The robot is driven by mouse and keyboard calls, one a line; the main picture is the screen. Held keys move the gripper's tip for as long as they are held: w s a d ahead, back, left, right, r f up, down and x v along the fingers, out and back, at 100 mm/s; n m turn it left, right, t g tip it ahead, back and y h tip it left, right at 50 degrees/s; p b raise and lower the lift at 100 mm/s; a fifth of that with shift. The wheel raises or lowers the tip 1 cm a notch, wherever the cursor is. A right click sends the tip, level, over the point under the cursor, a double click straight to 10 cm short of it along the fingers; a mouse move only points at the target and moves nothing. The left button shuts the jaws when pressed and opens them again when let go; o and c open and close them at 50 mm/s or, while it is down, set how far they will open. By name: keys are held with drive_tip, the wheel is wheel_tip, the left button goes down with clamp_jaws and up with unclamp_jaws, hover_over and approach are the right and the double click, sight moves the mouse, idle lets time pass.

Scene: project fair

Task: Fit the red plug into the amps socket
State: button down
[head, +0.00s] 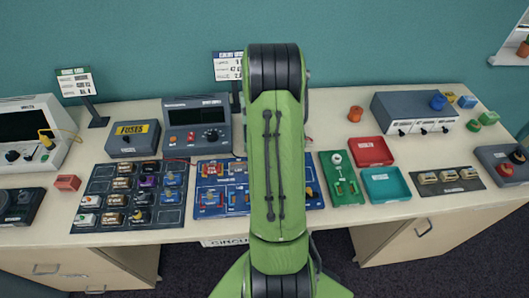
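My green arm (275,160) rises through the middle of the view, and my gripper cannot be seen past it. I cannot surely tell which thing is the red plug. Small red or orange pieces show: a red block (67,182) on the left, an orange-red piece (355,114) right of my arm, and a red knob-like piece (505,170) on a dark box at the far right. No label reading amps is legible. A grey meter with a screen (197,120) stands left of my arm. A blue-grey box (414,112) with several front fittings stands right of it.
A fuse box (133,137), a dark board of small parts (101,214) and a blue circuit board (208,204) lie on the left of the table. A green board (335,189), red tray (372,143), teal tray (386,175) and dark strip (471,184) lie right.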

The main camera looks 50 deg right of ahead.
drive_tip(key=shift+f+b, duration=0.4)
drive_tip(key=shift+f, duration=0.1)
drive_tip(key=shift+c, duration=1.6)
unclamp_jaws()
drive_tip(key=shift+r, duration=0.1)
drive_tip(key=shift+r+p, duration=2.95)
drive_tip(key=shift+r, duration=1)
